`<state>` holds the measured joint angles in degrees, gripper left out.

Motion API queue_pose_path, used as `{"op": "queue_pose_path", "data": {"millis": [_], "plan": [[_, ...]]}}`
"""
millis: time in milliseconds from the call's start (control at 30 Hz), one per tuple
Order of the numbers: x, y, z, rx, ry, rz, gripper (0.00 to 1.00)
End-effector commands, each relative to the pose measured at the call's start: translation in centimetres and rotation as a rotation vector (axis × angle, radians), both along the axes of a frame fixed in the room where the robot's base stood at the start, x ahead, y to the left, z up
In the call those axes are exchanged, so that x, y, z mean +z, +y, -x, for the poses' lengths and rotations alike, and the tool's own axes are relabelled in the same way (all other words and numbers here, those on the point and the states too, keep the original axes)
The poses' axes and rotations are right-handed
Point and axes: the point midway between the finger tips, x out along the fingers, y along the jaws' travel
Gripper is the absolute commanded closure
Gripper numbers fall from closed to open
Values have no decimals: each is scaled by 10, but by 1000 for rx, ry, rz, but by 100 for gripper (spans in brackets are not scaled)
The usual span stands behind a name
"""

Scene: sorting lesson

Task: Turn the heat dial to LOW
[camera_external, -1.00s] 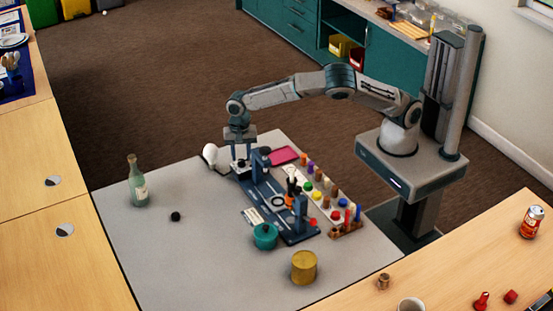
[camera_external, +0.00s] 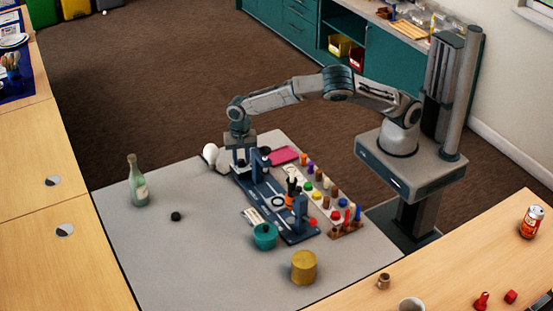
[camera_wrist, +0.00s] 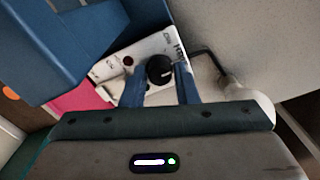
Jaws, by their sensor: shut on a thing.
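The heat dial (camera_wrist: 160,70) is a round black knob with a white pointer line, on a white panel (camera_wrist: 125,62) with small printed marks. In the wrist view the pointer line lies toward the right of the knob. The printed words are too blurred to read surely. My gripper (camera_wrist: 158,84) has one blue finger on each side of the dial and is shut on it. In the outside view my gripper (camera_external: 242,162) is low at the far end of the blue rig (camera_external: 272,207), and it hides the dial.
A white rounded object (camera_external: 210,153) stands just left of my gripper; a black cable (camera_wrist: 208,54) runs near it. A blue upright block (camera_wrist: 65,50) is close by. The left tabletop is mostly clear.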

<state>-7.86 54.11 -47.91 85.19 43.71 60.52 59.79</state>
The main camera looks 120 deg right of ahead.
Motion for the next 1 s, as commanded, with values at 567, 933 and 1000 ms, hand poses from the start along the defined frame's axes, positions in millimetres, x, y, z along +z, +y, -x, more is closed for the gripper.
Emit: {"op": "queue_pose_path", "data": {"millis": [567, 933, 1000], "plan": [[-1, -1, 0, 433, -3, 0, 96], [0, -1, 0, 682, -2, 2, 96], [0, -1, 0, 712, -2, 1, 96]]}}
